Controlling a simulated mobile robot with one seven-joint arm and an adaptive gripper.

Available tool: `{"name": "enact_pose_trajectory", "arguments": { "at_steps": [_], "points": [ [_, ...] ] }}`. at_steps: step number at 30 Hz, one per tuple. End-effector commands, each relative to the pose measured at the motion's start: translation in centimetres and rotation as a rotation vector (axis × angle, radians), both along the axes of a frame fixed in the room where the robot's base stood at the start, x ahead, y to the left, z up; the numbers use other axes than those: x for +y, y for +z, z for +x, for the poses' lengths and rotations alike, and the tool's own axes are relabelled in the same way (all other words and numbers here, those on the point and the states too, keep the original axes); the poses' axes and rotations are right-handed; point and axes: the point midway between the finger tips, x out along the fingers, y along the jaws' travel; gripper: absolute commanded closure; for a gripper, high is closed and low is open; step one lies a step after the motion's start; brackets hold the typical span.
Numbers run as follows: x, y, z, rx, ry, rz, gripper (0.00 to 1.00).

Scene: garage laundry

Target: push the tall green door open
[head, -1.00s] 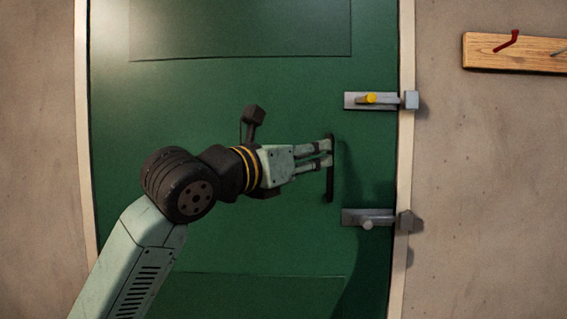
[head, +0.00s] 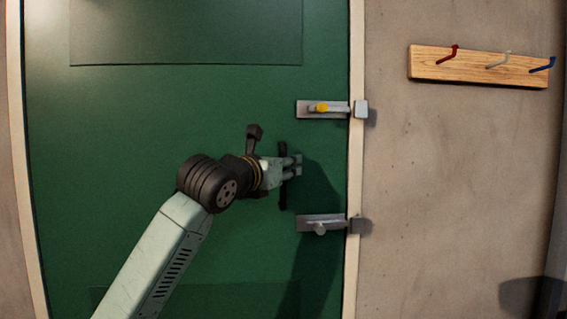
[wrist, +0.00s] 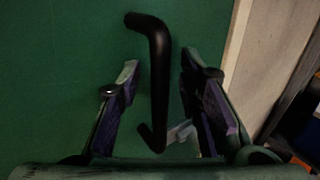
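The tall green door (head: 150,120) fills the left and middle of the head view and looks closed in its pale frame. Its upright black bar handle (head: 283,199) also shows in the wrist view (wrist: 158,75). My gripper (head: 295,167) is at the handle. In the wrist view my gripper (wrist: 160,66) is open, with one finger on each side of the bar and gaps between. An upper slide bolt with a yellow knob (head: 320,107) and a lower one with a grey knob (head: 319,228) sit at the door's right edge. I cannot tell whether either bolt is engaged.
Metal catches (head: 361,109) (head: 357,226) sit on the right door frame (head: 357,170), level with the bolts. A wooden rack (head: 478,66) with red, pale and blue hooks hangs on the wall to the right. A dark object shows at the lower right.

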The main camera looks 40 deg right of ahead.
Motion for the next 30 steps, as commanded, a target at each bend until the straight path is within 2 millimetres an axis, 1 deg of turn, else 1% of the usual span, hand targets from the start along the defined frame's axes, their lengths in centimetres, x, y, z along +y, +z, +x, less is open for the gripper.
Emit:
{"name": "enact_pose_trajectory", "arguments": {
  "at_steps": [6, 7, 21, 30],
  "points": [
    [-0.03, -0.04, 0.01, 0.0, 0.0, 0.0, 0.67],
    [-0.03, -0.03, 0.0, 0.0, 0.0, 0.0, 0.69],
    [-0.01, -0.02, -0.02, 0.0, -0.001, 0.0, 1.0],
    [0.0, -0.02, -0.01, 0.0, -0.001, 0.0, 1.0]
  ]
}}
